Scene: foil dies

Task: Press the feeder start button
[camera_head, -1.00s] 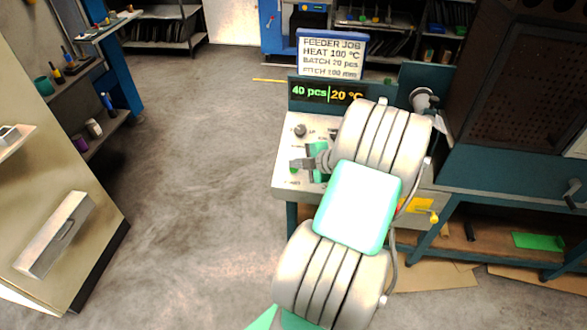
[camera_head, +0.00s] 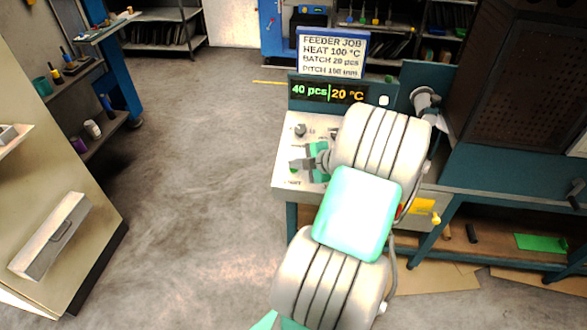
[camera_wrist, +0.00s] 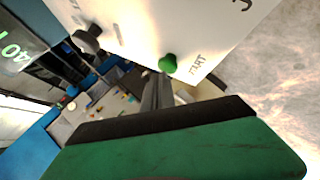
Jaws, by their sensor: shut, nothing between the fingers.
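The feeder's sloped pale control panel (camera_head: 288,147) sits in front of a display (camera_head: 327,91) reading "40 pcs | 20 °C". The green start button (camera_wrist: 168,63) shows in the wrist view beside the printed word START. In the head view my gripper hides it. My gripper (camera_head: 297,165) is shut and empty over the panel's lower left. In the wrist view its closed fingers (camera_wrist: 157,92) point toward the panel, with their tips just beside the button. I cannot tell whether they touch it.
A dark knob (camera_head: 300,130) stands on the panel above my gripper; it also shows in the wrist view (camera_wrist: 88,40). A job sign (camera_head: 332,55) stands behind the display. A yellow part (camera_head: 422,206) is at the right. The floor to the left is open.

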